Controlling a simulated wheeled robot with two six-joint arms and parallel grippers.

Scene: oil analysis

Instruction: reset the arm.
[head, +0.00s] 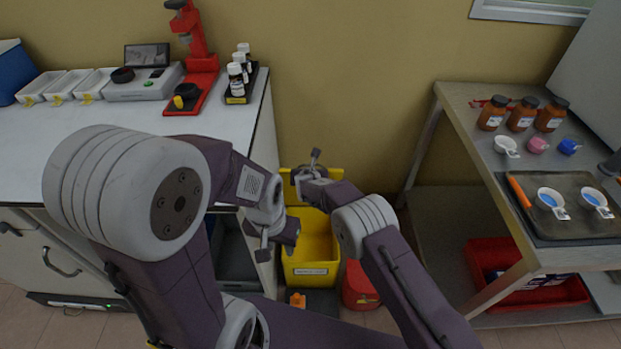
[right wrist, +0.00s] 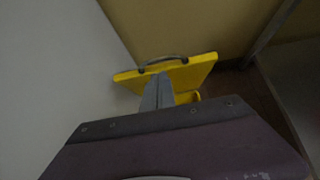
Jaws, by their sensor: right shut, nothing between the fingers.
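Both of my arms reach toward the gap between the white counter and the metal table. My left gripper (head: 264,238) hangs low beside the counter's side, in front of the yellow bin (head: 312,268). It is small and partly turned away, so its opening is unclear. My right gripper (head: 314,160) is higher, over the back of the yellow bin. In the right wrist view its fingers (right wrist: 158,92) are together with nothing between them. The bin's yellow lid (right wrist: 197,73) with a dark handle shows beyond the fingertips.
The white counter (head: 60,130) at left bears white trays, a scale (head: 146,84), a red stand (head: 200,62) and small bottles. The metal table (head: 462,100) at right bears brown jars, cups and a dark tray (head: 575,226). A red container (head: 359,288) stands beside the bin.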

